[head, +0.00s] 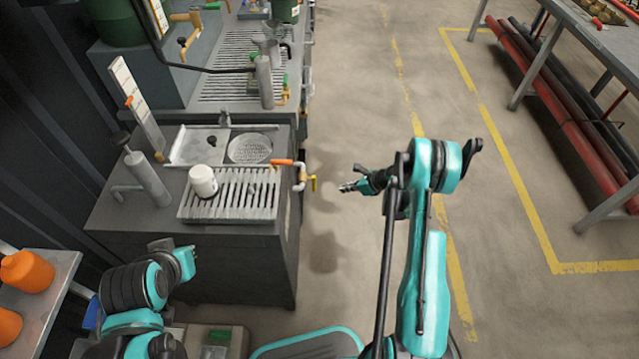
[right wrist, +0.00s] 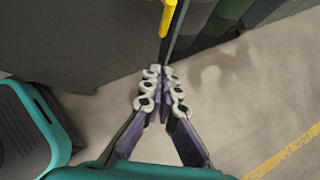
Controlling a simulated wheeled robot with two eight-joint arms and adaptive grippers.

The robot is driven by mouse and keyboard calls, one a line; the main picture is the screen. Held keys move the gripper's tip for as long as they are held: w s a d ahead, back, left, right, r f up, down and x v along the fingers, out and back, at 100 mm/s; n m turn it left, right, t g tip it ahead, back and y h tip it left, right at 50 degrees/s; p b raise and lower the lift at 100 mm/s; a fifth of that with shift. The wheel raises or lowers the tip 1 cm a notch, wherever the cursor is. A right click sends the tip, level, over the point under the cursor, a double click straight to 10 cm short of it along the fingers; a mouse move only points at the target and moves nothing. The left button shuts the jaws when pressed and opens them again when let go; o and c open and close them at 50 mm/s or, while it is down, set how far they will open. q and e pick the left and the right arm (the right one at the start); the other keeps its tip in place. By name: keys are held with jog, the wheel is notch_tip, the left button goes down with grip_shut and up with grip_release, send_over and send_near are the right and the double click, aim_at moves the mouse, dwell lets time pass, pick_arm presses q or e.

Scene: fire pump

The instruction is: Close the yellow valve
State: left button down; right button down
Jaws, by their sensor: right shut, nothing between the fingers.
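The yellow valve handle (head: 314,183) is a small upright lever. It sits on a pipe at the right side of the grey bench and shows at the top of the right wrist view (right wrist: 168,15). My right gripper (head: 349,187) is shut and empty, just right of the handle and apart from it, pointing left toward the bench. Its closed fingertips (right wrist: 161,87) show below the handle in the right wrist view. Part of my left arm shows at the lower left of the head view, but its fingers are not visible.
An orange lever (head: 287,162) sits on the same pipe, just behind the yellow one. The grey bench (head: 240,238) carries a slotted drain tray (head: 262,192) and a white cup (head: 203,180). Open floor (head: 350,90) lies to the right.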

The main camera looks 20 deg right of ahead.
jog(key=w+a+r+b+x, duration=0.1)
jog(key=b+x, duration=0.4)
jog(key=x, duration=0.7)
jog(key=shift+w+r, duration=0.3)
jog(key=shift+w, duration=0.05)
jog(key=shift+a, duration=0.2)
jog(key=shift+w+a, duration=0.1)
jog(key=shift+w, duration=0.3)
jog(key=shift+r, duration=0.1)
